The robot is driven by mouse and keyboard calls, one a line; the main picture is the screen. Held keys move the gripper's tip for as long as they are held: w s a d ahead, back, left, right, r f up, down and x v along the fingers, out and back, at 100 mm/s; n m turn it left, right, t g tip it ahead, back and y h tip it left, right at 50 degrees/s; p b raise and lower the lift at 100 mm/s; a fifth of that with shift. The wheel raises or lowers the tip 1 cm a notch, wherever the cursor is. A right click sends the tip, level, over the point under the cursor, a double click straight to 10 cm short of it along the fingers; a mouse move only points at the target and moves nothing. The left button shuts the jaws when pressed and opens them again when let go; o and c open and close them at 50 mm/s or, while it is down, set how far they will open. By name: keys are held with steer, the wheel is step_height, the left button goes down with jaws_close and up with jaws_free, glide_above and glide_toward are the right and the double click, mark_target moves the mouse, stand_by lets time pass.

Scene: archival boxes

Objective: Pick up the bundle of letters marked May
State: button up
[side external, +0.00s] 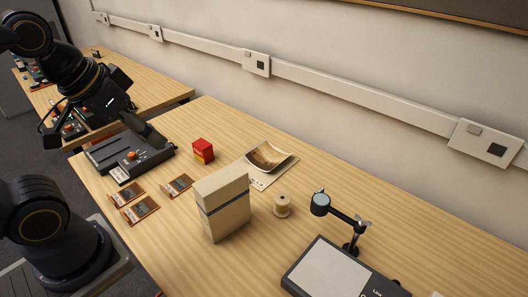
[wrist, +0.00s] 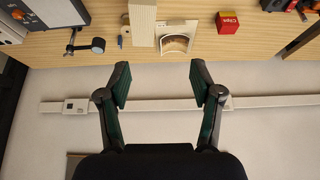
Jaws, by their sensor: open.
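I cannot make out any bundle marked May. Several small flat brown items lie at the table's left front in the side view: one (side external: 126,194), a second (side external: 140,209) and a third (side external: 177,186). They may be letter bundles or cards; their markings are too small to read. A tall cream box (side external: 224,209) with a dark band stands upright to their right. It shows partly at the top of the wrist view (wrist: 143,22). My gripper (wrist: 160,76) is open and empty, apart from everything. In the side view it is raised near the dark device.
A dark device (side external: 142,160) with an orange knob stands at the left. A red box marked Clips (side external: 203,150), a photo print (side external: 267,155), a spool (side external: 282,205), a magnifier on an arm (side external: 320,203) and a light panel (side external: 327,270) stand around. The front centre is clear.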

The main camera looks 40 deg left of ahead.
steer(key=o, duration=0.3)
steer(key=m+g, duration=0.2)
steer(key=g, duration=0.3)
glide_above(220, 178)
step_height(220, 178, down, 3)
steer(key=shift+g, duration=0.3)
steer(key=f, duration=1.1)
steer(key=shift+w+f, duration=0.25)
steer(key=shift+f, duration=0.05)
steer(key=shift+s+f, duration=0.2)
steer(key=shift+f, duration=2.9)
